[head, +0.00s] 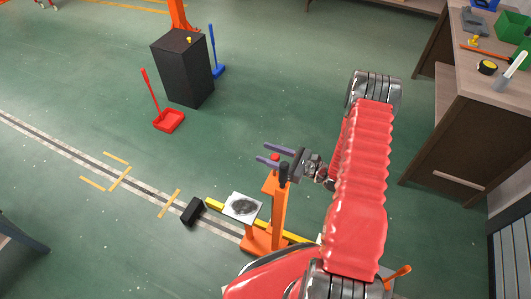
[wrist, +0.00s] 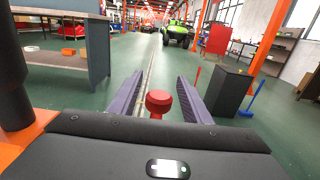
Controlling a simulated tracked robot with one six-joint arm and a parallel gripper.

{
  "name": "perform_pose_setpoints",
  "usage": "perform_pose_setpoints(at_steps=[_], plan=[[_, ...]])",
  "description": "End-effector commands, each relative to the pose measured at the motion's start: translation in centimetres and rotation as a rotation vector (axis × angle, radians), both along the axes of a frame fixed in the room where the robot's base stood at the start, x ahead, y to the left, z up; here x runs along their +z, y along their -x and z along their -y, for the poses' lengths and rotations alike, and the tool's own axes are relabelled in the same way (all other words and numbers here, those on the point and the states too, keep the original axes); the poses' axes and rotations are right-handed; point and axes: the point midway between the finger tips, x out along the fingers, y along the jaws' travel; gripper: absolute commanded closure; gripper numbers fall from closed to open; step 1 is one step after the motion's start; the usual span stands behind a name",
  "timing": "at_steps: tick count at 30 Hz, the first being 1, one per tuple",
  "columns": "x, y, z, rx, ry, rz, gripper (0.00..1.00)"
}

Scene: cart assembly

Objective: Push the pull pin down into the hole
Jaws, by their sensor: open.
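The pull pin has a red knob (head: 275,157), seen at the top of an orange post (head: 278,208) in the head view. In the wrist view the red knob (wrist: 158,101) stands upright between my fingers, with a gap on both sides. Its lower end and the hole are hidden behind the gripper body. My gripper (head: 264,153) is open, its two purple fingers level and pointing left in the head view. It also shows open in the wrist view (wrist: 160,76), holding nothing. Whether the pin is seated cannot be seen.
A black-capped post (head: 283,172) stands close to the gripper. A yellow bar (head: 215,204) carries a white plate (head: 242,207) at the orange base. A black cabinet (head: 183,68), a red dustpan (head: 169,120) and a workbench (head: 440,130) stand farther off. Green floor lies free between.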

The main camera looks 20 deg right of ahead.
Motion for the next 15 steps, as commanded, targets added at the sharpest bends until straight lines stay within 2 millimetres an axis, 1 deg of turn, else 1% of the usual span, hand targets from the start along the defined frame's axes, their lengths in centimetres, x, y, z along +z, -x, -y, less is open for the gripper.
perform_pose_setpoints(at_steps=[1,5,14,15], plan=[[-0.01,-0.31,-0.39,0.002,0.0,0.0,0.56],[-0.01,-0.77,-0.82,0.001,0.0,0.0,0.56],[0.0,-0.88,-0.89,0.0,0.0,0.0,0.56],[0.0,-0.88,-0.89,0.0,0.0,0.0,0.59]])
